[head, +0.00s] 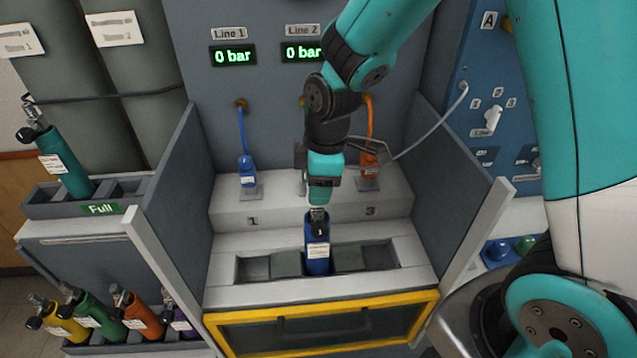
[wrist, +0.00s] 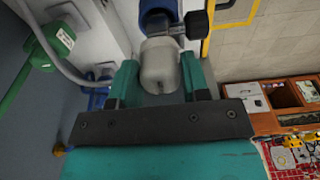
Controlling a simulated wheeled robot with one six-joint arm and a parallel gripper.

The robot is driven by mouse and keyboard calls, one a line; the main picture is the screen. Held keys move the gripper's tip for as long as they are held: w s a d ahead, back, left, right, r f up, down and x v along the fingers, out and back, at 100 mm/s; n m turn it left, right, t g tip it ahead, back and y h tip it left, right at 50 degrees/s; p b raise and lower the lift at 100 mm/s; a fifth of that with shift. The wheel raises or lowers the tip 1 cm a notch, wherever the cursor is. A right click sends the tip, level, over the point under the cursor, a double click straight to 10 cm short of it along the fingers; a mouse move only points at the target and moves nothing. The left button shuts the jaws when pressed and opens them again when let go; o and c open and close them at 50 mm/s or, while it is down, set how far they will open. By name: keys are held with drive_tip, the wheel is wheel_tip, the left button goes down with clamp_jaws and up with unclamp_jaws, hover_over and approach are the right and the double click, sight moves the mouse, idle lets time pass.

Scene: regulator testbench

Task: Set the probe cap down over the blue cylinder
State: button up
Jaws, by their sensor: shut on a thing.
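The blue cylinder (head: 317,247) stands upright in the middle slot of the bench rack, with a white label on its front. My gripper (head: 319,204) is directly above its top, pointing down. In the wrist view my gripper (wrist: 155,82) is shut on the pale grey probe cap (wrist: 160,66), one finger on each side. The blue cylinder (wrist: 160,8) shows just beyond the cap, with its black valve knob beside it. The cap lines up with the cylinder's top and overlaps it in the view. I cannot tell whether it is fully seated.
The rack's other slots (head: 254,269) are empty. A blue connector (head: 247,172) and an orange connector (head: 369,172) stand on the ledge behind. A pale hose (head: 428,130) runs from the right panel toward my wrist. Grey side walls (head: 175,185) flank the bench; both displays read 0 bar.

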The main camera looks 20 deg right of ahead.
drive_tip(key=shift+f, duration=0.4)
drive_tip(key=o, duration=1)
drive_tip(key=shift+r, duration=0.1)
drive_tip(key=r, duration=0.5)
drive_tip(key=d+r+b, duration=0.1)
drive_tip(key=r, duration=0.5)
drive_tip(key=d+r, duration=0.1)
drive_tip(key=r, duration=0.5)
drive_tip(key=shift+s+r, duration=0.1)
drive_tip(key=shift+s, duration=0.25)
drive_tip(key=s+a+f+m+y, duration=0.1)
drive_tip(key=s+a+m, duration=0.1)
drive_tip(key=s, duration=0.4)
drive_tip(key=s+a+f+m+y, duration=0.1)
drive_tip(key=s+a+m, duration=0.1)
drive_tip(key=s, duration=0.4)
drive_tip(key=s+a+f+m, duration=0.1)
drive_tip(key=s+a+m, duration=0.1)
drive_tip(key=s, duration=0.4)
drive_tip(key=shift+a+f+m+y, duration=0.35)
drive_tip(key=shift+m+y, duration=0.05)
drive_tip(key=shift+m, duration=0.3)
